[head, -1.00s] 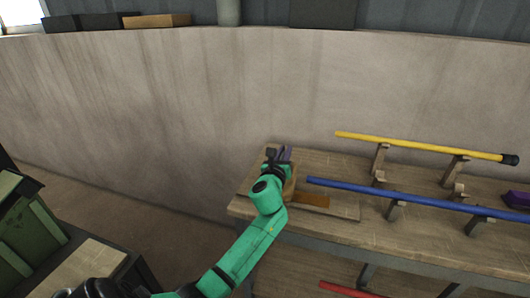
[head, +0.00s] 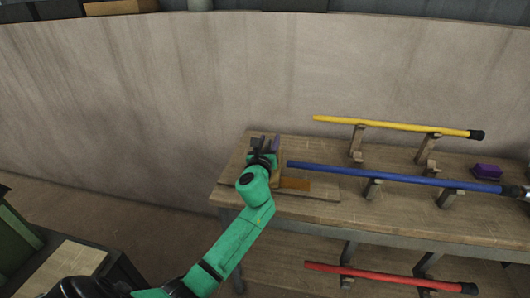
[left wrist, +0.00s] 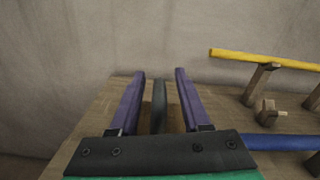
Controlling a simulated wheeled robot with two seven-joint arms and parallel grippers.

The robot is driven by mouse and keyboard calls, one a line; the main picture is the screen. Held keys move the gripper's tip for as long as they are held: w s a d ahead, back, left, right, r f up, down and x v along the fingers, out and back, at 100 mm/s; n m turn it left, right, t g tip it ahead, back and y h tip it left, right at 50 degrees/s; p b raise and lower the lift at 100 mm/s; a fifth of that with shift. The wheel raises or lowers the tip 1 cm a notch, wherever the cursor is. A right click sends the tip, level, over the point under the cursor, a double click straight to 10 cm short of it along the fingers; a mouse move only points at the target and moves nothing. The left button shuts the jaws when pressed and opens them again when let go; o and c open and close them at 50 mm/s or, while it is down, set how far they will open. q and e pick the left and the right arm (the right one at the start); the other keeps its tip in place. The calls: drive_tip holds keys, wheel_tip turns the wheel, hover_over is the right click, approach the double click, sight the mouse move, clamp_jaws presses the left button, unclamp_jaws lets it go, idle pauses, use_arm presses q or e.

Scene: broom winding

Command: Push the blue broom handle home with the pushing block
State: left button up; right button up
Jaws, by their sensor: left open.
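The blue broom handle (head: 390,175) lies level on wooden supports, its left end free. Its right end meets a grey fitting (head: 515,191) at the frame edge; how deep it sits there I cannot tell. It also shows in the left wrist view (left wrist: 280,142). The wooden block, apparently the pushing block, has a brown part (head: 295,184) near the handle's left end and is partly hidden by my arm. My left gripper (head: 263,143) is open above the block, its purple fingers on either side of a dark upright grip (left wrist: 159,105). Contact with the grip is not clear.
A yellow handle (head: 395,126) lies on supports behind the blue one. A red handle (head: 390,277) is on the lower shelf. A purple block (head: 486,171) sits on the wooden bench (head: 400,218) at the right. A concrete wall (head: 150,120) stands behind.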

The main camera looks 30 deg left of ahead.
use_arm(q)
drive_tip(key=v, duration=1.3)
drive_tip(key=shift+d, duration=0.15)
drive_tip(key=shift+s, duration=0.2)
